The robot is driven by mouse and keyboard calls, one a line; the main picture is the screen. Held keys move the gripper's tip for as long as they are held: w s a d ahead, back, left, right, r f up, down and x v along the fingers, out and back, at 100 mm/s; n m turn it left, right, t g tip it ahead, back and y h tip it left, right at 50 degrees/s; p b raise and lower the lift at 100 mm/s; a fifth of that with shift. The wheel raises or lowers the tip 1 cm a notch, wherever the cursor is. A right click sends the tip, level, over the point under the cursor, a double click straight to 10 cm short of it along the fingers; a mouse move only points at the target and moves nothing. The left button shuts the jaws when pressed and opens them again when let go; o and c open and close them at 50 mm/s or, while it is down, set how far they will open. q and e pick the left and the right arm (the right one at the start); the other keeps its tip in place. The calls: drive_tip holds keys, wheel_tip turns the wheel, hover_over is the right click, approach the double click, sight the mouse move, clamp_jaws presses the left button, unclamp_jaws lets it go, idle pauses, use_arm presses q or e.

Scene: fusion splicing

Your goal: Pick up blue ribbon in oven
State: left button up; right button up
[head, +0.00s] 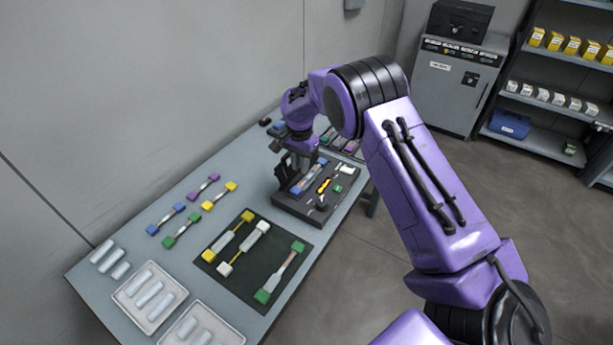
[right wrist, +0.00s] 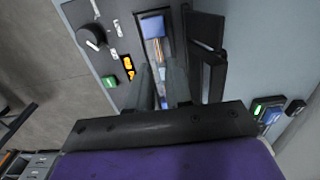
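The blue ribbon has a blue end block (right wrist: 153,27) and a pale strip, and lies in a narrow slot of the dark splicing device (head: 290,205). It also shows in the head view (head: 309,178) along the device's left side. My right gripper (right wrist: 160,92) is over the slot, pointing at the ribbon. Its two fingers are apart, one on each side of the ribbon's strip, with a gap between them. My left gripper is not in view.
A black raised lid (right wrist: 207,65) stands close beside the slot. A black knob (right wrist: 91,37) and yellow display sit on the device's other side. A dark mat (head: 232,278) with several ribbons and white trays (head: 120,300) lie on the near table.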

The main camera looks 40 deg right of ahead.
sight(301, 184)
drive_tip(key=shift+d+f, duration=0.1)
drive_tip(key=shift+f, duration=0.45)
drive_tip(key=shift+s+f+p, duration=0.15)
drive_tip(key=shift+f+p, duration=0.15)
drive_tip(key=shift+f, duration=0.1)
wheel_tip(301, 184, down, 4)
drive_tip(key=shift+f+p, duration=0.1)
drive_tip(key=shift+p, duration=0.75)
drive_tip(key=shift+f, duration=0.3)
clamp_jaws()
